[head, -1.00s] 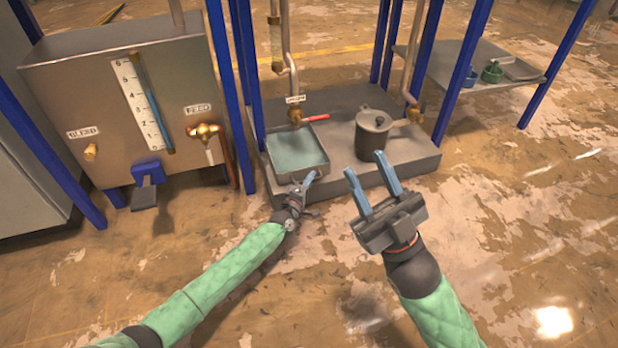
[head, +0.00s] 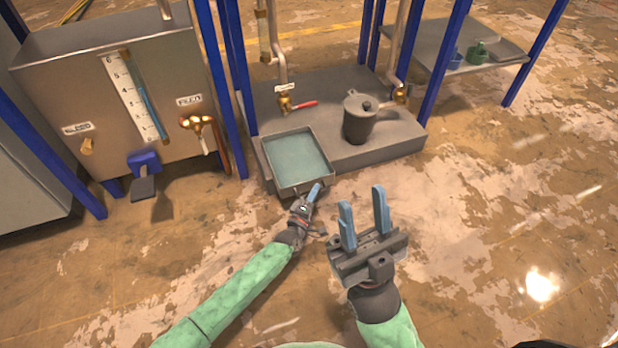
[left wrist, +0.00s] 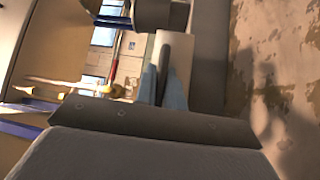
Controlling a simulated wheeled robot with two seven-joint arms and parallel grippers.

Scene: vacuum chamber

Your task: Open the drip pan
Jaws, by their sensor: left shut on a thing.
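The drip pan (head: 287,190) is a shallow grey rectangular tray with blue-grey liquid or a blue-grey floor inside. It juts out past the front edge of the grey plinth, below a brass valve (head: 285,103) with a red lever. My left gripper (head: 315,189) is at the middle of the pan's front wall, shut on its handle. The handle is mostly hidden in the head view. In the left wrist view a dark bar (left wrist: 164,66) shows between the blue fingers. My right gripper (head: 363,199) is open and empty, in front of the plinth to the right of the pan.
A dark lidded pot (head: 358,120) stands on the plinth (head: 400,143) to the right. Blue posts flank the plinth. A side shelf holds cups (head: 478,50). Floor in front is clear.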

